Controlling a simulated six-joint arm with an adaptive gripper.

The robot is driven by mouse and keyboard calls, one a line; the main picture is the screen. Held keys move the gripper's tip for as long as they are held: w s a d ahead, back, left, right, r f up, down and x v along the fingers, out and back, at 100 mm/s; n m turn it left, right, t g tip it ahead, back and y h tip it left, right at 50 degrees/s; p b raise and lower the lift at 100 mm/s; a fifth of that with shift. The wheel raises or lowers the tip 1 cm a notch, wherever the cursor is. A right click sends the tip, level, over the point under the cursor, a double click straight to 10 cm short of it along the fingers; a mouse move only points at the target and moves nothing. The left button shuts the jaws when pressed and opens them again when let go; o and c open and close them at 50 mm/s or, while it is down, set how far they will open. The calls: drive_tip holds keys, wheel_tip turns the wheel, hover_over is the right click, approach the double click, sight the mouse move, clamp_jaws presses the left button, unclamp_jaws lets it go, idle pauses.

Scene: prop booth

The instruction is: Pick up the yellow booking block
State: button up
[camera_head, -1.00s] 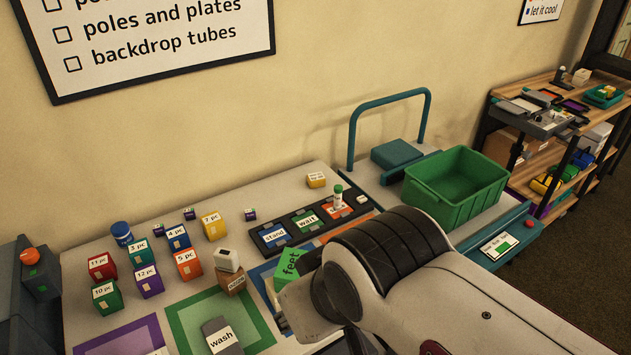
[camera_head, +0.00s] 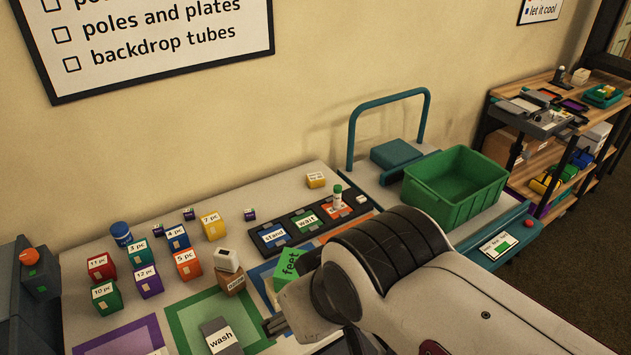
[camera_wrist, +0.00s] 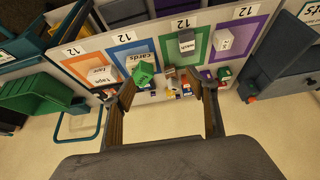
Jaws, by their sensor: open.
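A yellow block marked "7 pc" (camera_head: 214,227) stands upright on the table among several coloured blocks with similar labels. A smaller yellow block with a label (camera_head: 316,180) sits farther back, near the wall. I cannot read which is called the booking block. My gripper (camera_wrist: 168,92) is open and empty in the wrist view, its two fingers apart above the table. In the head view my gripper's fingers (camera_head: 276,325) show beside the grey "wash" block, right of and nearer than the "7 pc" block. My arm hides the rest of the gripper there.
A green crate (camera_head: 455,207) stands on a trolley.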

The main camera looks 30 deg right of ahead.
drive_tip(key=w+d+r+t+y, duration=0.1)
drive_tip(key=w+r, duration=0.1)
drive_tip(key=w, duration=0.7)
drive_tip(key=w+d+r, duration=0.1)
drive_tip(key=w+r, duration=0.1)
drive_tip(key=w, duration=0.7)
drive_tip(key=w+d+f+t, duration=0.1)
drive_tip(key=w+d, duration=0.3)
drive_tip(key=w, duration=0.4)
drive_tip(key=w+d+f, duration=0.1)
drive_tip(key=w+d, duration=0.2)
drive_tip(key=w, duration=0.5)
drive_tip(key=m+t+h, duration=0.1)
drive_tip(key=m+h, duration=0.2)
hover_over(316, 180)
drive_tip(key=s, duration=0.3)
drive_tip(key=f, duration=2.3)
drive_tip(key=shift+s+a+f, duration=0.1)
drive_tip(key=shift+a+f, duration=0.2)
drive_tip(key=shift+f, duration=0.05)
drive_tip(key=shift+d+f, duration=0.3)
drive_tip(key=shift+f, duration=0.05)
